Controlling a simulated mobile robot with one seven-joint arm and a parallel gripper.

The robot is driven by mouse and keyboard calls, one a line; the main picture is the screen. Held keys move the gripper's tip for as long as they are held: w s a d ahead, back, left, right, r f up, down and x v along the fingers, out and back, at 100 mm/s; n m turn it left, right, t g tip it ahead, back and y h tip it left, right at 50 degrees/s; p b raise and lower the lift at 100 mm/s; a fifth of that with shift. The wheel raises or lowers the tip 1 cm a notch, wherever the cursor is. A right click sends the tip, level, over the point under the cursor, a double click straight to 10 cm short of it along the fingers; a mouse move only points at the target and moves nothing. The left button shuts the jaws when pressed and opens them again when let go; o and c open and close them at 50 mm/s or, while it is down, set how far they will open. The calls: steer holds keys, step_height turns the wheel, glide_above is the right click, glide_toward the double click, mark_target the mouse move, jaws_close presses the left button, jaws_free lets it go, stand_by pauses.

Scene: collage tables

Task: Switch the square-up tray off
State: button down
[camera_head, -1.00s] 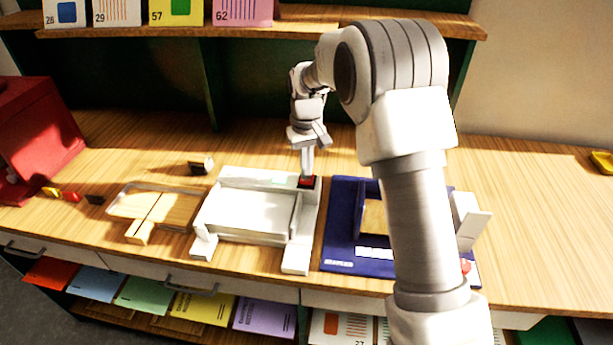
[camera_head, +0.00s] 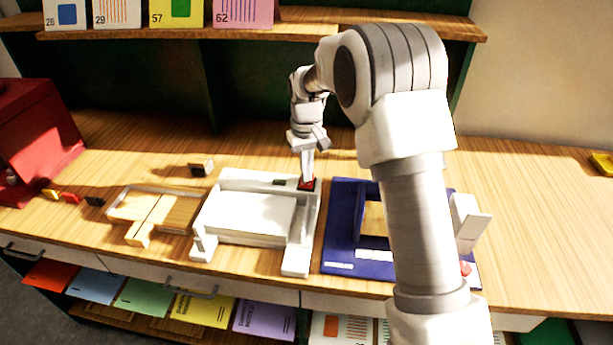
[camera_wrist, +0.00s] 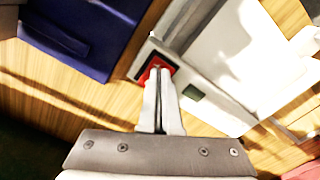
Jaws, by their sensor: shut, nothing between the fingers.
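The square-up tray (camera_head: 248,215) is the white open tray on the bench, left of the blue device. A red switch in a dark frame sits at its back right corner; in the wrist view the red switch (camera_wrist: 147,72) is partly hidden by my fingertips. My gripper (camera_head: 307,182) is shut and empty, pointing down with its tips at the switch, seemingly touching it. The tips also show in the wrist view (camera_wrist: 158,72). A small dark green window (camera_wrist: 193,92) on the tray's back ledge looks unlit.
A blue device (camera_head: 341,240) stands close to the right, partly behind my arm. A wooden tray (camera_head: 180,212) lies to the left, with a small dark block (camera_head: 201,166) behind it. A red box (camera_head: 35,135) is at far left.

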steer(key=shift+r+p, duration=2)
steer(key=shift+r, duration=1.2)
